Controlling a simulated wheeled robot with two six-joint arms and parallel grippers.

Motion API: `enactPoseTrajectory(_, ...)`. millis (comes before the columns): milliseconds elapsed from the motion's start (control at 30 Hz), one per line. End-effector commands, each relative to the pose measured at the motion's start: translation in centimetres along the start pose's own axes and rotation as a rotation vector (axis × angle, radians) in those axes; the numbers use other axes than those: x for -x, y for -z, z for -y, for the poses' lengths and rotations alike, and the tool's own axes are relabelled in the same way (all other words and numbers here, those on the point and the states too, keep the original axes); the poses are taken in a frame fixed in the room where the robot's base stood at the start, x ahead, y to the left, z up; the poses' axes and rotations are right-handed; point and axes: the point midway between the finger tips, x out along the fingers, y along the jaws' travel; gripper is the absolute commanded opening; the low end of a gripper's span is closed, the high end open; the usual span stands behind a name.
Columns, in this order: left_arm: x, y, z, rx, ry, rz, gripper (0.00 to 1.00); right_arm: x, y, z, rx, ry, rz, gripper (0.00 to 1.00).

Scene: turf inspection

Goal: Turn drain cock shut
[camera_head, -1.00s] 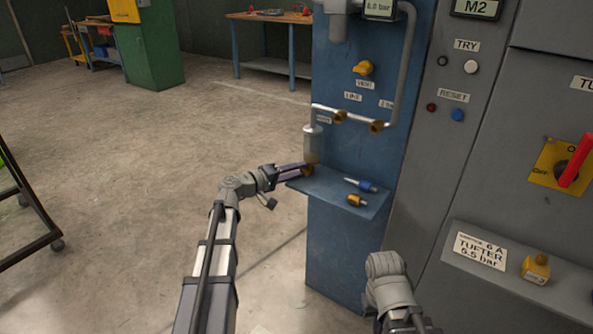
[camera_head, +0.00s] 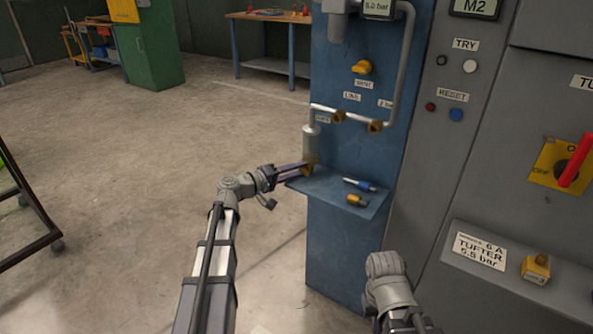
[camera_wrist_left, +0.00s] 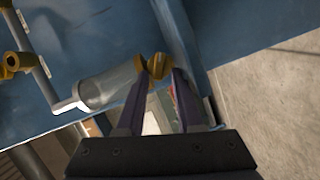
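The drain cock is a small brass piece (camera_head: 308,169) at the lower end of the clear cylindrical bowl (camera_head: 311,145) on the blue panel. In the left wrist view the cock (camera_wrist_left: 153,66) shows at the fingertips, with the bowl (camera_wrist_left: 108,84) to its left. My left gripper (camera_head: 292,170) reaches the cock from the left, just above the small blue shelf (camera_head: 325,187). In the wrist view its two dark purple fingers (camera_wrist_left: 161,76) stand apart, one to each side of the cock. I cannot tell whether both touch it. My right gripper is out of view; only part of that arm shows.
A blue-handled tool (camera_head: 360,185) and a brass fitting (camera_head: 356,200) lie on the shelf. Pipework with brass valves (camera_head: 375,127) and a yellow vent knob (camera_head: 362,67) sit above. A grey cabinet with a red switch (camera_head: 575,160) stands right.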

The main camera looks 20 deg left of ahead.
Motion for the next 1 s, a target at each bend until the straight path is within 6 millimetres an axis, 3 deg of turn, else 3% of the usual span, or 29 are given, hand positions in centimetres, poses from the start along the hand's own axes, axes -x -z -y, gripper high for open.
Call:
enactPoseTrajectory(33,0.8,-0.8,0.1,-0.004,0.006,0.017,0.45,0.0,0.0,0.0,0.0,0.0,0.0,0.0)
enactPoseTrajectory(200,2.2,-0.6,0.0,-0.004,0.007,0.012,0.45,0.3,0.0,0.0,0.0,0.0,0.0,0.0)
enactPoseTrajectory(1000,7.2,0.2,-0.5,-0.002,0.003,0.006,0.45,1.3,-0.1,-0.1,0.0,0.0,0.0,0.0)
